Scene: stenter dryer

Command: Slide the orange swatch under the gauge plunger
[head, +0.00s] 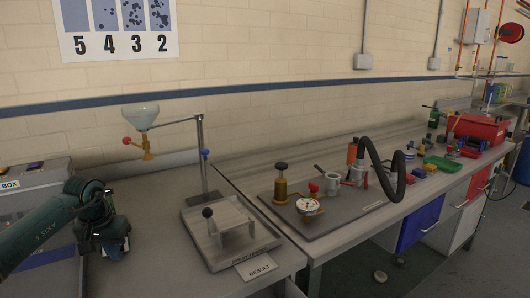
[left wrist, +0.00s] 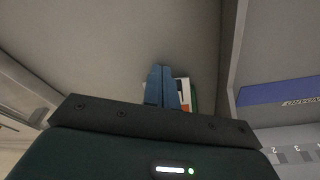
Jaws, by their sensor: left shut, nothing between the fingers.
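My left gripper (head: 104,240) hangs at the left end of the bench in the head view, its fingers hard to make out there. In the left wrist view its two blue fingers (left wrist: 161,86) are pressed together with nothing between them. Just behind the fingertips a small patch of white, orange and green (left wrist: 183,92) shows, partly covered by them. I cannot tell whether this patch is the orange swatch. A round white dial gauge (head: 308,205) sits on the dark mat in the head view; I cannot make out a plunger on it. My right gripper is not in view.
A spray stand (head: 203,165) with a funnel (head: 139,117) stands right of my left gripper, beside a RESULT card (head: 257,268). A dark mat (head: 335,220) carries brass fittings, a mug and a black hose (head: 385,170). A red toolbox (head: 478,131) is farther back.

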